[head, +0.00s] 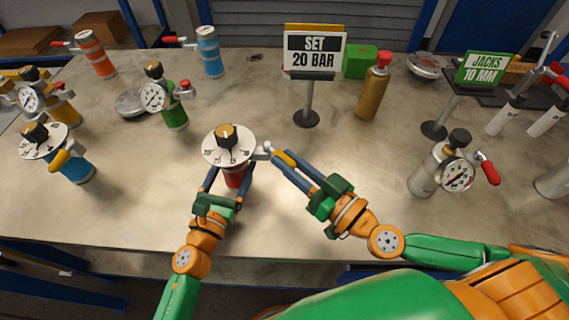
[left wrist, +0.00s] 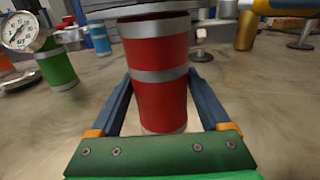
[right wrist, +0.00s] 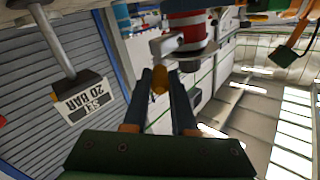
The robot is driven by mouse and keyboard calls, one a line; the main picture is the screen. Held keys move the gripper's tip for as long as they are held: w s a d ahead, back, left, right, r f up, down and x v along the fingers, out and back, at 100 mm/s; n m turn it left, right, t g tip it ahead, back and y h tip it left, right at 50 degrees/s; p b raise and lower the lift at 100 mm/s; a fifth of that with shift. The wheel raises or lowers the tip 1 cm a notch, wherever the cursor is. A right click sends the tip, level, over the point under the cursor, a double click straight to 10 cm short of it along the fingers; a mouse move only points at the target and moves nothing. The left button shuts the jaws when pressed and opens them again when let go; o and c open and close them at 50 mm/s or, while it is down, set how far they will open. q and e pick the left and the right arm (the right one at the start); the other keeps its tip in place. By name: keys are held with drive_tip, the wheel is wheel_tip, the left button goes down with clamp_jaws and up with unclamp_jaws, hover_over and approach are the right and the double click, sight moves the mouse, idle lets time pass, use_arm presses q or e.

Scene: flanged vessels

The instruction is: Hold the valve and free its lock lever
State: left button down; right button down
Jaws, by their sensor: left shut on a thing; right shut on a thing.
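The valve has a red body with grey bands (left wrist: 158,95), topped by a white numbered dial (head: 214,154) with a black and gold knob (head: 228,137). It stands upright on the table. My left gripper (head: 230,181) is shut around the red body, one finger on each side. A lock lever with a yellow grip (head: 289,159) sticks out to the right of the dial on a grey arm. My right gripper (head: 281,160) is shut on this lever; the yellow grip also shows between its fingertips in the right wrist view (right wrist: 160,79). The dial's setting is too small to read surely.
A sign (head: 315,51) reading "SET 20 BAR" stands behind the valve. A gold bottle (head: 372,95) stands behind. The table (head: 330,160) is clear between.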

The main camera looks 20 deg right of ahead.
drive_tip(key=shift+w+d+r+n+g+y, duration=0.2)
drive_tip(key=shift+n+g+y, duration=0.1)
drive_tip(key=shift+n+y, duration=0.25)
drive_tip(key=shift+f+y, duration=0.1)
drive_tip(key=shift+y, duration=0.15)
drive_tip(key=shift+d+f+n+g, duration=0.15)
drive_tip(key=shift+n+g, duration=0.1)
drive_tip(key=shift+g, duration=0.05)
drive_tip(key=c, duration=1)
unclamp_jaws()
drive_tip(key=shift+s+d+f, duration=0.1)
drive_tip(key=shift+s+d, duration=0.2)
drive_tip(key=shift+s, duration=0.05)
drive_tip(key=v, duration=1.1)
